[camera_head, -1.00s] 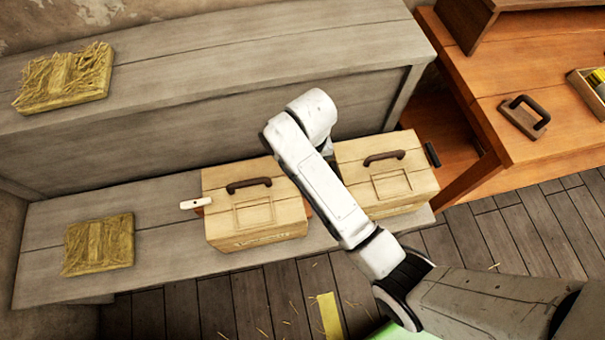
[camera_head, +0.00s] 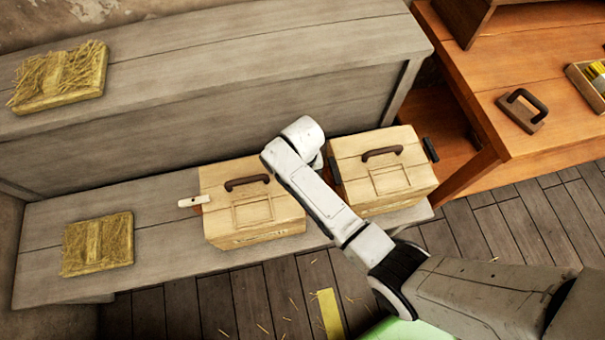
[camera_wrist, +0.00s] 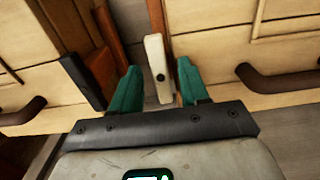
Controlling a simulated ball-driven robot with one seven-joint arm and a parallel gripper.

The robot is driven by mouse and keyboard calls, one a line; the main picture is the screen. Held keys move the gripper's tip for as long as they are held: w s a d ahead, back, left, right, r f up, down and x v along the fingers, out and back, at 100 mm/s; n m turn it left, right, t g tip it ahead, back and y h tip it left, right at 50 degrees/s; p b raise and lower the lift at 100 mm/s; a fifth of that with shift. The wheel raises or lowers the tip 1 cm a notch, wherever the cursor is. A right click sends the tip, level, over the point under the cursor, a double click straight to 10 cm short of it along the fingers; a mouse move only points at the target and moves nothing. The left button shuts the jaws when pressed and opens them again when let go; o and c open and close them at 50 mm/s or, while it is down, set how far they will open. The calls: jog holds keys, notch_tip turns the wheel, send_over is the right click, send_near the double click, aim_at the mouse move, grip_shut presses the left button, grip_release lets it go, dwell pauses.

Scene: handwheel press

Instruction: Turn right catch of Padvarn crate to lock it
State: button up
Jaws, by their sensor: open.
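Two pale wooden crates with brown handles stand side by side on the low grey bench: a left crate (camera_head: 225,212) and a right crate (camera_head: 355,165). I cannot read which is Padvarn. A white catch (camera_head: 192,201) sticks out from the left crate's left side. Another white catch (camera_wrist: 156,60) shows in the wrist view, in the gap between the crates, beside the crate at right there. My gripper (camera_wrist: 160,70) is open, its green fingers either side of this catch's near end; I cannot tell whether they touch it. In the head view my arm hides the gripper.
The right crate has dark catches, one on its right side (camera_head: 430,150) and one left of my fingers in the wrist view (camera_wrist: 82,82). The gap is narrow. Straw-covered blocks (camera_head: 97,243) lie left. An orange table (camera_head: 520,90) stands right.

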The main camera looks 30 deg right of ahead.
jog(key=shift+c, duration=0.3)
grip_shut()
jog(key=shift+n, duration=0.3)
jog(key=n+p, duration=0.2)
jog(key=n, duration=0.1)
jog(key=shift+r+n, duration=0.1)
jog(key=shift+n, duration=0.3)
jog(key=n+p, duration=0.1)
jog(key=n, duration=0.3)
jog(key=shift+d+n+p, duration=0.15)
jog(key=shift+n+p, duration=0.15)
jog(key=n+p, duration=0.1)
jog(key=n, duration=0.3)
jog(key=shift+d, duration=0.1)
jog(key=shift+w+n+p, duration=0.15)
jog(key=shift+n+p, duration=0.25)
jog(key=shift+n, duration=2)
